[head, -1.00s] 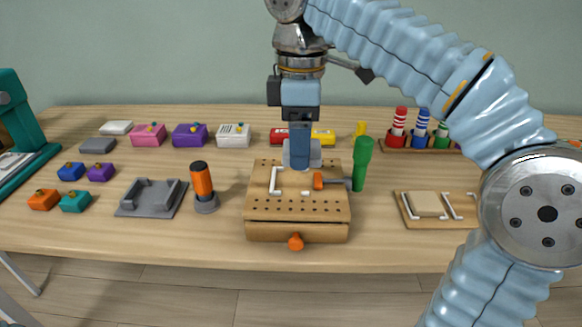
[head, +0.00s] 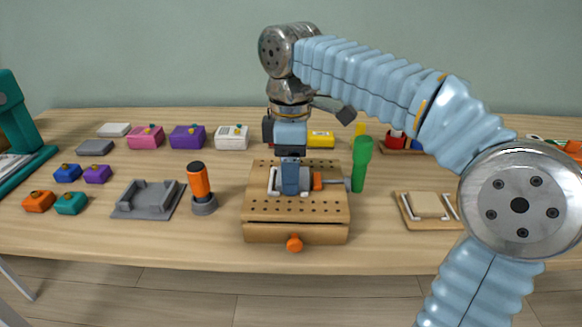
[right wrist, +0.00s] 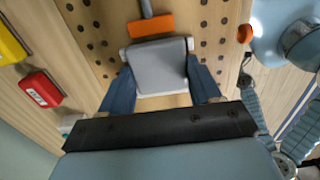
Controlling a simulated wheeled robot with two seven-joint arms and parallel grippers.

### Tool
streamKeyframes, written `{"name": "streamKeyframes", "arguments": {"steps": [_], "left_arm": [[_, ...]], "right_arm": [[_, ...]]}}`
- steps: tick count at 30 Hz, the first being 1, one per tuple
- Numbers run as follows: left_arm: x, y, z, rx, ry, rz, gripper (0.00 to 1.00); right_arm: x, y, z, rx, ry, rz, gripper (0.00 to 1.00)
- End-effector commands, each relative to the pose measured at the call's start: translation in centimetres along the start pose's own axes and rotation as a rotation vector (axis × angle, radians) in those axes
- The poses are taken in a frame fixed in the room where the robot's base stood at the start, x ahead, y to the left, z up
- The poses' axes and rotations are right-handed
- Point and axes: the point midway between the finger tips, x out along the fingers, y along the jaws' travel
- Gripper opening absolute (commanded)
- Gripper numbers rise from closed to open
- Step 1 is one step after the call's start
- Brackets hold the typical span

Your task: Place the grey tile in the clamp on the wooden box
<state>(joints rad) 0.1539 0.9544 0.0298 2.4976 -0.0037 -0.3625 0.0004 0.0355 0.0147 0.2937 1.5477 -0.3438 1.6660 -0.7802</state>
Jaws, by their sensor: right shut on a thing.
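The wooden box (head: 296,232) with a perforated top stands at the middle front of the table. On its top are white corner brackets (head: 272,181) and the clamp's orange pad (head: 317,181), on a grey rod with an upright green handle (head: 362,160). My right gripper (head: 291,190) points down at the box top, shut on the grey tile (right wrist: 160,68). In the right wrist view the tile lies flat between the fingers and the white brackets, close to the orange pad (right wrist: 152,25). In the head view the gripper mostly hides the tile. My left gripper is out of view.
A grey cradle (head: 145,208) and an orange-handled tool (head: 200,185) stand left of the box. A wooden board (head: 436,224) with a beige tile (head: 425,204) lies to the right. Several small coloured boxes sit at the left and back. The table front beside the box is clear.

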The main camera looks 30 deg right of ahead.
Motion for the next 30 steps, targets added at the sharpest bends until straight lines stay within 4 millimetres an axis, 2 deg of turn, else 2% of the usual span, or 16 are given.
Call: {"name": "streamKeyframes", "arguments": {"steps": [1, 6, 13, 17, 20, 27, 30], "left_arm": [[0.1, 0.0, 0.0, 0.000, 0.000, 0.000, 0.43], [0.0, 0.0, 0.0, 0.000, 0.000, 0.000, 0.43], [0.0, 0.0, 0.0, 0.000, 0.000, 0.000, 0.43], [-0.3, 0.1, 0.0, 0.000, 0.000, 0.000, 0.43], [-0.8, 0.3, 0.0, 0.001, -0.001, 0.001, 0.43], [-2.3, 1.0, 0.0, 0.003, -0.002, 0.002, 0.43], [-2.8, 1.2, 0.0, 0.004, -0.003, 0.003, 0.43]], "right_arm": [[0.1, 0.0, 0.0, 0.000, 0.000, 0.000, 0.66], [0.1, 0.0, 0.0, 0.000, 0.000, 0.000, 0.88], [0.0, 0.0, 0.0, 0.000, 0.000, 0.000, 0.88], [-0.9, 0.0, 0.0, -0.001, 0.000, 0.000, 0.88], [-2.6, 0.0, -0.1, -0.002, 0.002, 0.001, 0.88], [-8.5, 0.0, -0.1, -0.002, 0.003, 0.001, 0.88], [-10.4, 0.0, -0.1, -0.002, 0.002, 0.001, 0.88]]}}
